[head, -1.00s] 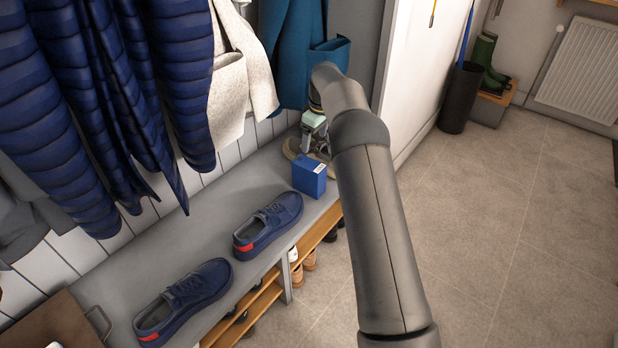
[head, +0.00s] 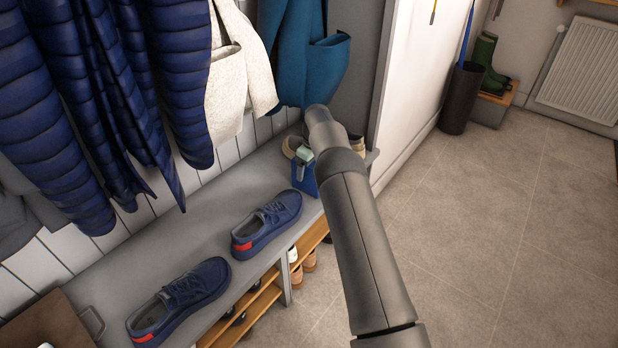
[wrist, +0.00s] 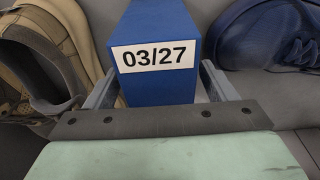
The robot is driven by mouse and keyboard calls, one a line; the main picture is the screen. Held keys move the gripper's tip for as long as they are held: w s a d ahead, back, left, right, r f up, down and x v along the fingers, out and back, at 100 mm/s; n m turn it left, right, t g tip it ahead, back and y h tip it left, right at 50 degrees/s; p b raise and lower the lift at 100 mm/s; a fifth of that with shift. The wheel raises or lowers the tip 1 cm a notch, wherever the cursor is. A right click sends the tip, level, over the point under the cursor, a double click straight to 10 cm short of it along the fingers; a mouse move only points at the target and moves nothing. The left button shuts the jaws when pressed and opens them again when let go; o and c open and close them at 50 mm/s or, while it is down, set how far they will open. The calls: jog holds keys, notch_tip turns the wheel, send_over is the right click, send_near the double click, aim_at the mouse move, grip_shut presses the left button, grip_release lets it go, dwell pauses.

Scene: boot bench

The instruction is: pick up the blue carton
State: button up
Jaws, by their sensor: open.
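The blue carton (head: 300,179) stands on the grey bench, partly hidden behind my gripper and arm in the head view. In the wrist view the blue carton (wrist: 156,30) has a white label reading 03/27 and sits between my two fingers. My gripper (wrist: 158,88) is open, with one finger on each side of the carton's near end. I cannot tell whether the fingers touch it. In the head view my gripper (head: 302,166) is at the carton, mostly hidden by my arm.
Navy shoes (head: 268,224) stand on the bench (head: 195,240) left of the carton. Beige shoes (head: 292,146) stand close behind it; one shows at the left of the wrist view (wrist: 55,45). Coats (head: 310,55) hang above. Open floor (head: 480,230) lies to the right.

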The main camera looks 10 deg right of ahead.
jog(key=shift+f, duration=0.5)
jog(key=shift+f, duration=0.25)
dwell(0.3)
jog(key=shift+w+r, duration=0.1)
jog(key=c, duration=1.5)
jog(key=shift+o, duration=0.2)
jog(key=shift+r, duration=0.15)
